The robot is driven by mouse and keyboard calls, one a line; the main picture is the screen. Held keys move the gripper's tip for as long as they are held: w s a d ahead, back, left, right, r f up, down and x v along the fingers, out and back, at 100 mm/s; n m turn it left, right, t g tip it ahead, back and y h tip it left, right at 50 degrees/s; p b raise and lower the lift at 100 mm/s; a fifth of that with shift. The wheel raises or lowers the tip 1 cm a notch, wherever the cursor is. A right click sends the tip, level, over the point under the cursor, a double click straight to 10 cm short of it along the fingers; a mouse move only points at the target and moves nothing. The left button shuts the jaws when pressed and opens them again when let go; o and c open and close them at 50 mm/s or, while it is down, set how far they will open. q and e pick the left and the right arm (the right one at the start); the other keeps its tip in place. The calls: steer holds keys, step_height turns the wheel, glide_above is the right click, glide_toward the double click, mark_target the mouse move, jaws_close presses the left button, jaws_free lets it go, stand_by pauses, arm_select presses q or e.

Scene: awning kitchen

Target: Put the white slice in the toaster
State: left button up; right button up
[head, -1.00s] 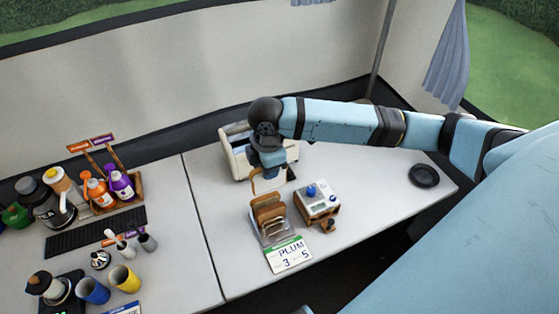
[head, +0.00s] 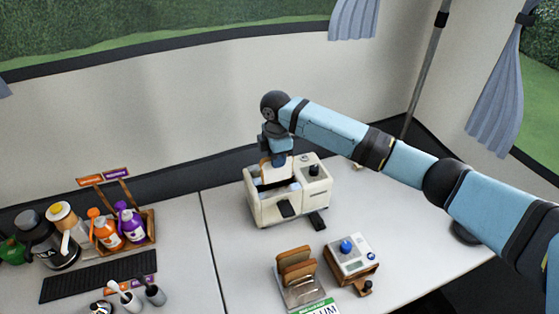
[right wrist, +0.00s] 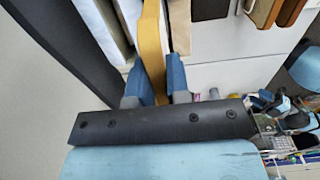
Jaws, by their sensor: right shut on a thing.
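The white toaster (head: 262,212) stands at the back of the right table, with dark levers on its front. My right gripper (head: 277,163) points down over the toaster's left part, shut on a bread slice (head: 265,169). The slice's tan crust edge (right wrist: 153,45) shows between the blue fingers (right wrist: 152,85) in the right wrist view, with a paler face beside it. The slice is upright, near the toaster's slots (right wrist: 98,25). I cannot tell how far its lower edge is inside a slot. My left gripper is out of view.
A rack (head: 303,292) with brown slices (head: 295,262) stands in front of the toaster. Bottles in a wooden caddy (head: 138,235) are at left.

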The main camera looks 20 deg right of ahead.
mark_target(277, 180)
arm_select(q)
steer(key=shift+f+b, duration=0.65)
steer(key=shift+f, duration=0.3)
arm_select(e)
steer(key=shift+f, duration=0.75)
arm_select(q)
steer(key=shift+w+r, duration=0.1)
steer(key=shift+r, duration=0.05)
arm_select(e)
steer(key=shift+f, duration=0.25)
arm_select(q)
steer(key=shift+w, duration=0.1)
arm_select(e)
steer(key=shift+f, duration=1.95)
steer(key=o, duration=1)
steer(key=shift+o, duration=0.2)
step_height(277, 180, up, 7)
steer(key=p, duration=0.8)
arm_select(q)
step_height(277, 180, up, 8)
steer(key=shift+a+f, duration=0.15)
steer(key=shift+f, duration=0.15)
